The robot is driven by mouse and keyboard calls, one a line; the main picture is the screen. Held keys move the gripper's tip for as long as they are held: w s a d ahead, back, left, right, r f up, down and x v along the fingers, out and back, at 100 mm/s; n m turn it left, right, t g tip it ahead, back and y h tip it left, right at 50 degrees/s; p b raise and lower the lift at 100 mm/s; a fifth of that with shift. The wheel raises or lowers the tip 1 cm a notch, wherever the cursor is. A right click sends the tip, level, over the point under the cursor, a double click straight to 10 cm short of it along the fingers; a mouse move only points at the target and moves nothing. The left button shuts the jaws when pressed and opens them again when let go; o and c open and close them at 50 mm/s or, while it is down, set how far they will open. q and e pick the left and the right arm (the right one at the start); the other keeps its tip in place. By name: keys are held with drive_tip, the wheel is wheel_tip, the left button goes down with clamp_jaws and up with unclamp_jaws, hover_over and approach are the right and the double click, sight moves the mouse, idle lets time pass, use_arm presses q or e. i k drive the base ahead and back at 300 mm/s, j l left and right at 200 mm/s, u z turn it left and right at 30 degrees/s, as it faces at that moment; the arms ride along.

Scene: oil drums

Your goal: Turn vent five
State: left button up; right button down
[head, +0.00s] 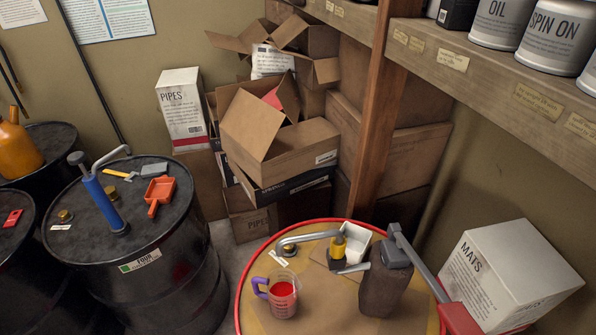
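A drum with a red rim (240,297) stands at the bottom centre of the head view, its tan top partly covered by items. A small brass cap (288,249) sits near its back left edge, with a small white label (278,260) beside it. The number on the label is too small to read. A yellow and black pump (338,249) with a grey spout curving left stands close to the cap. A black drum (145,285) at left bears a "FOUR" label and has a brass cap (65,215).
A grey bar with a red end (460,318), a MATS box (505,275) and a wooden post (370,150) border the right.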

sight(289, 248)
drive_tip(key=u, duration=0.2)
drive_tip(key=i+j+z, duration=0.2)
drive_tip(key=i, duration=0.2)
drive_tip(key=i+j+z, duration=0.15)
drive_tip(key=j+z, duration=0.15)
drive_tip(key=z, duration=0.15)
drive_tip(key=i+j+z, duration=0.1)
drive_tip(key=j+z, duration=0.35)
drive_tip(key=i+j+z, duration=0.1)
drive_tip(key=j+z, duration=0.2)
drive_tip(key=z, duration=0.15)
drive_tip(key=j+z, duration=0.45)
drive_tip(key=k+j+z, duration=0.1)
drive_tip(key=j+z, duration=0.2)
drive_tip(key=z, duration=0.15)
drive_tip(key=k+j+z, duration=0.1)
drive_tip(key=j+z, duration=0.35)
drive_tip(key=l, duration=0.1)
